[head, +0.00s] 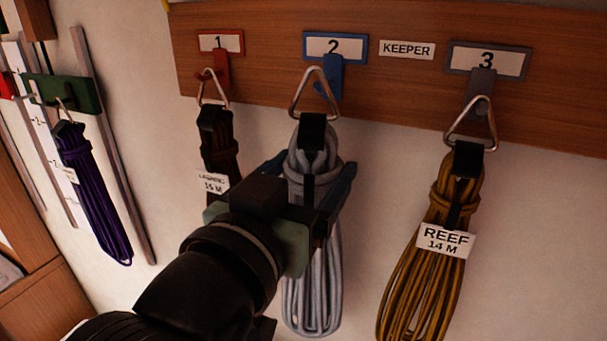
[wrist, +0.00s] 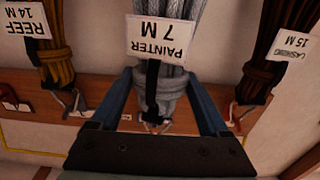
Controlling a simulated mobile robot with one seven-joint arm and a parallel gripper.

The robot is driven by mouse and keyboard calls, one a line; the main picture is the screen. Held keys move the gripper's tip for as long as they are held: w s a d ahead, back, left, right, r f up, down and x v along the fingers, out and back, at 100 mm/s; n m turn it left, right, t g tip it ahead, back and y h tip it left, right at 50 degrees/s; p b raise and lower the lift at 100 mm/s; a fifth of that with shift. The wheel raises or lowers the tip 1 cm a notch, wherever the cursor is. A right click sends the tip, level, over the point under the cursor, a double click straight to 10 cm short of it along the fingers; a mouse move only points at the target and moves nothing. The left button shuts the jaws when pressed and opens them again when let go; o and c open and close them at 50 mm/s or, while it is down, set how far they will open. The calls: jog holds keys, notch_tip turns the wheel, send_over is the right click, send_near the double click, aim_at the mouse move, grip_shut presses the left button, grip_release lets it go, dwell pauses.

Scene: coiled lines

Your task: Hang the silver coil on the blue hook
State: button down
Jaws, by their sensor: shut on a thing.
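The silver coil (head: 314,285) is a grey-silver bundle of line with a black strap and a triangular metal ring (head: 296,97) at its top. In the wrist view the silver coil (wrist: 178,82) carries a "PAINTER 7 M" tag. My gripper (head: 315,170) is shut around its upper part, one blue finger on each side. The blue hook (head: 331,72) hangs below the blue-framed plate numbered 2. The ring overlaps the hook in the head view; I cannot tell whether it is on the hook or in front of it. My wrist hides part of the coil.
On the wooden board (head: 270,60), a dark brown coil (head: 217,150) hangs from the red hook at left. A yellow-brown REEF coil (head: 425,280) hangs from the grey hook at right. A purple coil (head: 92,195) hangs farther left.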

jog(key=shift+x, duration=0.75)
jog(key=shift+w+d+f+b, duration=0.25)
jog(key=shift+w+f+b, duration=0.25)
jog(key=shift+w, duration=0.05)
